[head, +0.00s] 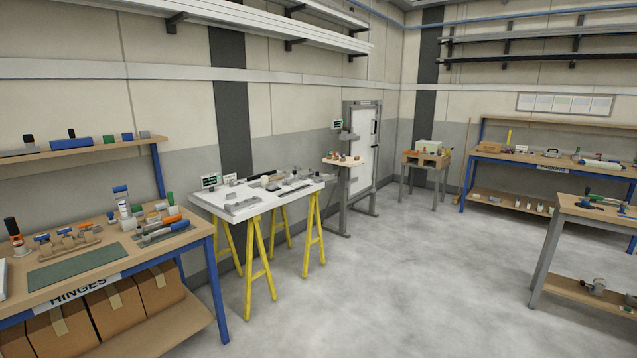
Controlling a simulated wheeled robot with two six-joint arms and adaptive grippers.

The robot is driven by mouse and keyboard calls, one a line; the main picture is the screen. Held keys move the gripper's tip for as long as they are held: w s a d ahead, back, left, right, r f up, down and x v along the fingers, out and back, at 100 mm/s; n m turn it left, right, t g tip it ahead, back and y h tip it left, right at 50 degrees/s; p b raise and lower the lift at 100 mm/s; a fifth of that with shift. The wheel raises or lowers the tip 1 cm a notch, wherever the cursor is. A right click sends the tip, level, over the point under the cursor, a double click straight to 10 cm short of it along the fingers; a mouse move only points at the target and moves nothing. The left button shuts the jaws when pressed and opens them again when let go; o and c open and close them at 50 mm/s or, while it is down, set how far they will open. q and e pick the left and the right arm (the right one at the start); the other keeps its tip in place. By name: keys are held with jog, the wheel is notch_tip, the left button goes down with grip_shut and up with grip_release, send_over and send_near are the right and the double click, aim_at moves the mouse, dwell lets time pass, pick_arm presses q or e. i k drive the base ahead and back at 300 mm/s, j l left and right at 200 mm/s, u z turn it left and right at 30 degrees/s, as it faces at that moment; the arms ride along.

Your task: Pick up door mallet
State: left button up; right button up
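I cannot pick out a door mallet for certain at this distance. A white-topped trestle table (215,199) with yellow legs stands left of centre. It holds several small grey and dark items and a pale blocky item (266,181) too small to name. A white door panel (361,150) stands in a grey frame (348,185) behind it, with a small wooden shelf (343,161) bearing small items. Neither of my grippers is in view.
A workbench labelled HINGES (205,229) with tools and cardboard boxes below stands at the left. A small table (440,162) and a long bench (560,173) stand at the back right. Another bench (570,211) is at the right edge. The grey floor (400,280) between is clear.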

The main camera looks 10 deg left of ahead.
aim_at(265, 180)
jog(key=i+l+z, duration=0.2)
jog(key=i, duration=2.6)
jog(key=i+u, duration=0.4)
jog(key=i+l+u, duration=0.15)
jog(key=i+u, duration=0.25)
jog(key=i+l+u, duration=0.25)
jog(key=u, duration=0.15)
jog(key=i+l+u, duration=0.4)
